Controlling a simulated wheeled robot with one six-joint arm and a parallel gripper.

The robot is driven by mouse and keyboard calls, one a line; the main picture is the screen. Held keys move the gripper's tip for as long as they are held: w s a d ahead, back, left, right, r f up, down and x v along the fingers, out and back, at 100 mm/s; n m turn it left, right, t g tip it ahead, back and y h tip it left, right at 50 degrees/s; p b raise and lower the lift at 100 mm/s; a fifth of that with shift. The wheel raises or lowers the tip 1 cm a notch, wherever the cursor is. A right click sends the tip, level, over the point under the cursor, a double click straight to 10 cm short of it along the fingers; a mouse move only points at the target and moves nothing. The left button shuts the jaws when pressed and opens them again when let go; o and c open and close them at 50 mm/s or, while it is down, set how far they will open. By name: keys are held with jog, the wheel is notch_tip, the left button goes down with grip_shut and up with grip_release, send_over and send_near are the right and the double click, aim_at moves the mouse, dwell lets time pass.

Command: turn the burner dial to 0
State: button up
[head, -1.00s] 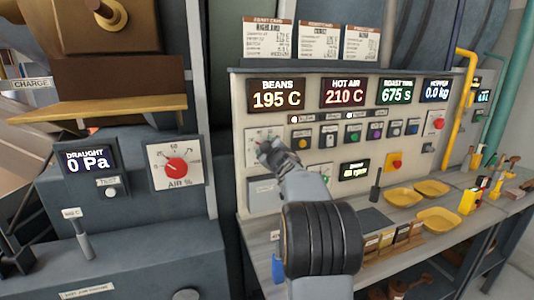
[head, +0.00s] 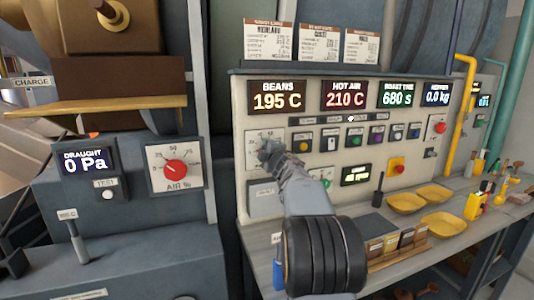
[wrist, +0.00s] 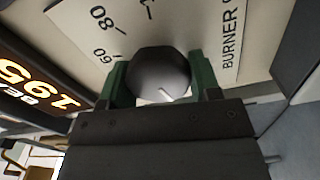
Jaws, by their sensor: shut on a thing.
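The burner dial is a dark round knob (wrist: 160,75) on a white plate printed with "60", "80" and "BURNER" in the wrist view. My gripper (wrist: 160,88) is shut on the knob, one green finger on each side. A short white pointer line shows on the knob's lower edge, towards the gripper palm; the number it faces is hidden. In the head view, the white burner plate (head: 254,135) sits at the left of the control panel, and my gripper (head: 268,150) covers most of the dial.
The panel (head: 243,110) carries lit displays, with "BEANS 195 C" (head: 277,95) above the dial, and several buttons to its right. A separate red air dial (head: 176,169) is on the left. Yellow trays (head: 405,202) stand on the bench.

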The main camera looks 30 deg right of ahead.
dwell(0.4)
jog(key=o, duration=0.9)
jog(key=shift+b+v, duration=0.65)
jog(key=shift+v, duration=6.25)
jog(key=shift+s, duration=0.1)
